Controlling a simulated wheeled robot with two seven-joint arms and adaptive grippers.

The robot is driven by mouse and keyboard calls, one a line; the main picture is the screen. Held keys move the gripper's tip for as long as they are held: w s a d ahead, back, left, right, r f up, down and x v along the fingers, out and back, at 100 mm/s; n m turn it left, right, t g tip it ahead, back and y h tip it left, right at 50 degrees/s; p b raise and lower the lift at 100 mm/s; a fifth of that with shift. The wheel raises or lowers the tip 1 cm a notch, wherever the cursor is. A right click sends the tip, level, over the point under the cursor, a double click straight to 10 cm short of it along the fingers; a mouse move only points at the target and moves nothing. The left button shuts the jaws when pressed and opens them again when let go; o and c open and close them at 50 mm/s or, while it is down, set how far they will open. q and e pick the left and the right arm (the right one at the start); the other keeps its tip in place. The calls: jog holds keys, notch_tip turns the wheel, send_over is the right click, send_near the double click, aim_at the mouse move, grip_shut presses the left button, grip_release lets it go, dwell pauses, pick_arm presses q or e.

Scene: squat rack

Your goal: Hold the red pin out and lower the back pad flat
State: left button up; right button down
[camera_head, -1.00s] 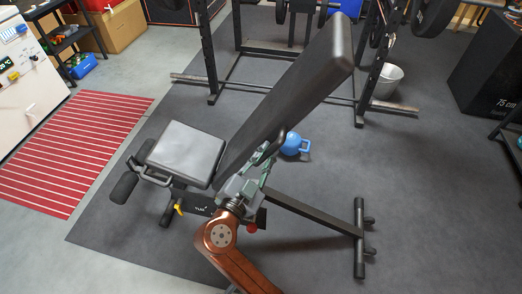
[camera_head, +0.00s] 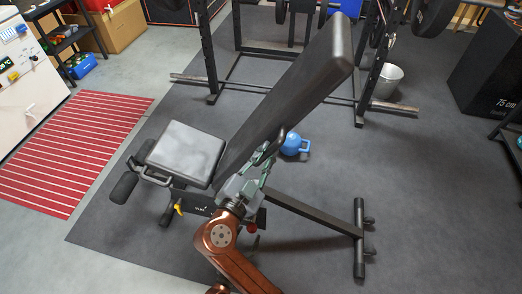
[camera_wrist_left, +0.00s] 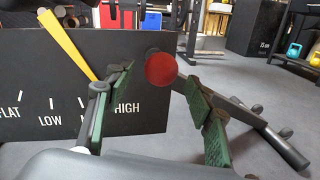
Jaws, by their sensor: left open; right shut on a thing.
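The weight bench's black back pad (camera_head: 295,100) is steeply inclined in the head view. My right gripper (camera_head: 264,166) is shut on the dark handle (camera_head: 271,147) at the pad's side. The red pin (camera_head: 252,228) sits low on the bench frame. In the left wrist view, its round red knob (camera_wrist_left: 161,71) shows ahead, between the fingertips' directions. My left gripper (camera_wrist_left: 156,82) is open, with green-padded fingers on either side of the knob. Whether they touch it is unclear. In the head view, my right arm mostly hides the left gripper.
A dark scale plate (camera_wrist_left: 65,95) reads FLAT, LOW and HIGH; its yellow pointer (camera_wrist_left: 68,45) slants towards the HIGH side. The seat (camera_head: 186,152) is left of the pad. A blue kettlebell (camera_head: 294,144) and the rear foot bar (camera_head: 360,240) are to the right.

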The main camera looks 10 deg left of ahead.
aim_at(251, 228)
pick_arm(q)
jog(key=shift+w+d, duration=0.2)
jog(key=shift+w, duration=0.8)
jog(key=shift+w+d, duration=0.2)
jog(key=shift+w, duration=0.75)
jog(key=shift+c, duration=0.2)
jog(key=c, duration=1.2)
jog(key=shift+o, duration=0.2)
